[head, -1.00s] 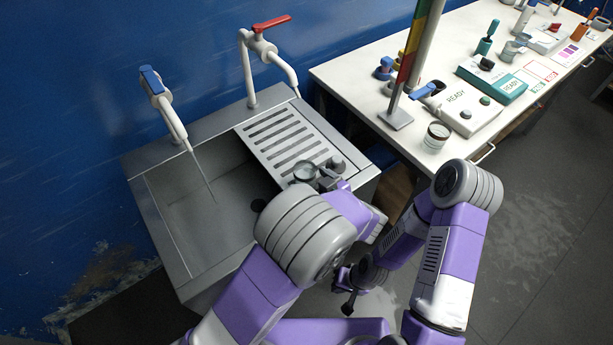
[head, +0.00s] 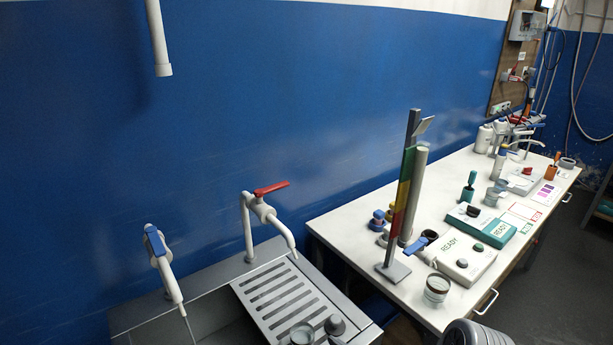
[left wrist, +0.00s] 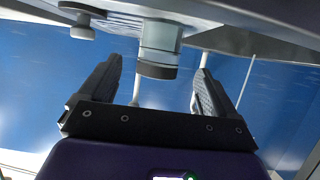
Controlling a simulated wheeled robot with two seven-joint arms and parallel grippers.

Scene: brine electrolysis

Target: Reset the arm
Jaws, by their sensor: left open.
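My left gripper (left wrist: 157,72) is open in the left wrist view, with one dark finger on each side. A short glass jar with a dark grey band (left wrist: 157,55) shows in the gap between the fingers, upside down in this view. I cannot tell whether it is between the fingertips or beyond them; no finger visibly grips it. In the head view, a small round jar (head: 302,334) stands at the bottom edge on the slotted drainboard (head: 285,295). My left gripper is not clearly visible there. My right gripper is out of view.
The sink has a blue-handled tap (head: 160,258) with a thin line below its spout, and a red-handled tap (head: 262,215). The white bench (head: 340,225) at right carries a colored stand (head: 403,200), a READY box (head: 458,255), a glass jar (head: 437,288) and several other items.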

